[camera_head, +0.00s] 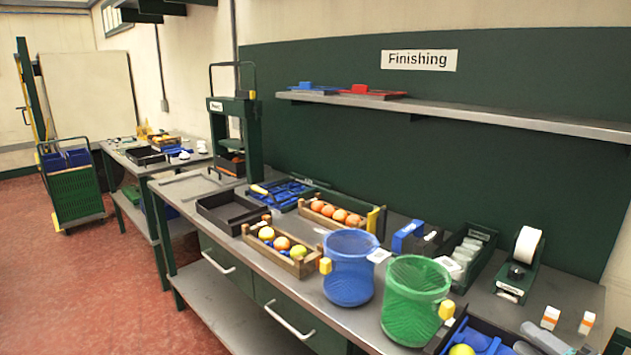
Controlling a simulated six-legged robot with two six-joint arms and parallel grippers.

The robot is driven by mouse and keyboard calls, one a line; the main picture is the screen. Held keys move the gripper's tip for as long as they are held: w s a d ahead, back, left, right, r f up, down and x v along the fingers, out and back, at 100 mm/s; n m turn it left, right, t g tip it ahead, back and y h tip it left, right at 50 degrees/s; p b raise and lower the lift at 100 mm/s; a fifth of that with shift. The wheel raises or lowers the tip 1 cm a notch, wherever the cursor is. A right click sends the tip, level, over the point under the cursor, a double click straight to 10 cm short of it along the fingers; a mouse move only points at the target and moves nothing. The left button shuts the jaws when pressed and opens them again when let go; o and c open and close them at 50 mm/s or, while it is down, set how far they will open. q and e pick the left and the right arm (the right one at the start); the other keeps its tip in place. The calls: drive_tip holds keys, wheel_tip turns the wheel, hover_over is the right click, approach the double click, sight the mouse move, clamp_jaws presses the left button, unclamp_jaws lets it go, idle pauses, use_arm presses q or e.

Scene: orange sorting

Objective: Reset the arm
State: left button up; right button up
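A grey rounded part at the bottom right edge looks like my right gripper (547,338). It is cut off by the frame, beside a dark tray, and its fingers cannot be made out. My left gripper is not in view. A low wooden crate (297,269) holds yellow and orange fruit and something blue. A second wooden crate (318,217) behind it holds several oranges. A blue mesh basket (349,280) and a green mesh basket (413,310) stand upright on the workbench. A dark tray (447,336) at the bottom edge holds a yellow fruit and blue items.
The grey workbench (340,318) runs along the green wall. A tape dispenser (522,262), a black bin (473,253) and small orange-white boxes (550,317) stand at right. A black tray (231,212) and a press (235,135) stand at left. A shelf (470,112) hangs above.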

drive_tip(key=w+a+f+m+g+y, duration=0.1)
drive_tip(key=w+a+f+g+y, duration=0.15)
drive_tip(key=a+f, duration=0.65)
drive_tip(key=w+a+f+g+y, duration=0.1)
drive_tip(key=w+a+f, duration=0.3)
drive_tip(key=a+f, duration=0.5)
drive_tip(key=s+a+f+n+g+h, duration=0.15)
drive_tip(key=s+a+f+g, duration=0.25)
drive_tip(key=a+f, duration=0.5)
drive_tip(key=s+f+n+g+h, duration=0.2)
drive_tip(key=s+f+n+g, duration=0.2)
drive_tip(key=s, duration=0.5)
drive_tip(key=s+f+n+g+h, duration=0.1)
drive_tip(key=s+f+n+g, duration=0.4)
drive_tip(key=s, duration=0.5)
drive_tip(key=shift+s+a+f+n+h, duration=0.25)
drive_tip(key=shift+a+f+n+h, duration=0.2)
drive_tip(key=shift+f+n, duration=1.15)
